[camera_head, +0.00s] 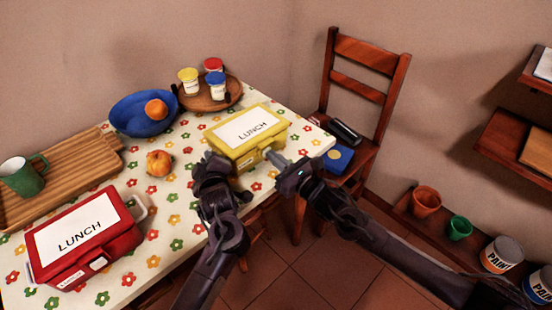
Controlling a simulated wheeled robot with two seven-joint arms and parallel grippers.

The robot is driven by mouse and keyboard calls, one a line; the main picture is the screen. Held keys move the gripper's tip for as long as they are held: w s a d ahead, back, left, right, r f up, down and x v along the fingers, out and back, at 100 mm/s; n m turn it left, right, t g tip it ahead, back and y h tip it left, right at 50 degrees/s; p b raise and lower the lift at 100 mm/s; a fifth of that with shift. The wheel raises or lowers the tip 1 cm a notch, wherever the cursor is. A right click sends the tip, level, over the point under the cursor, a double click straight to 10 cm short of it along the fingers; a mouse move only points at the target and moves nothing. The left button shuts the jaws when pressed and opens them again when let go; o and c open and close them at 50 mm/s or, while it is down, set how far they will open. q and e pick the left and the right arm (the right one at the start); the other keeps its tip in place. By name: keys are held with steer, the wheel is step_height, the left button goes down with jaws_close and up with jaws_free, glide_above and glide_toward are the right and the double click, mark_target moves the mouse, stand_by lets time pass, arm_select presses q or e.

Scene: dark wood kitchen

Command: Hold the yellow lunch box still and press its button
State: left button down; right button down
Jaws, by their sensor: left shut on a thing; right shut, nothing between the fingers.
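The yellow lunch box (271,138) stands closed on the flowered tablecloth near the table's right corner, its white LUNCH label on the lid. My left gripper (218,163) is at the box's near left corner, shut on the box's edge; its fingers are partly hidden behind its own dark body. My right gripper (277,158) is shut with nothing between its fingers, and its grey tips are at the front right of the box, by the latch area. I cannot tell whether the tips touch the button, which they hide.
A red lunch box (112,243) stands at the front left. A chair (372,98) stands right.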

arm_select(q)
steer(key=shift+f, duration=0.3)
arm_select(e)
steer(key=shift+x, duration=0.85)
arm_select(q)
steer(key=shift+d, duration=0.1)
arm_select(e)
steer(key=shift+a, duration=0.1)
arm_select(q)
steer(key=shift+d, duration=0.1)
arm_select(e)
steer(key=v, duration=1.4)
arm_select(q)
steer(key=shift+a, duration=0.2)
arm_select(e)
steer(key=shift+f, duration=0.1)
arm_select(q)
steer(key=c, duration=1.4)
jaws_free()
steer(key=shift+c, duration=0.2)
steer(key=shift+r, duration=0.2)
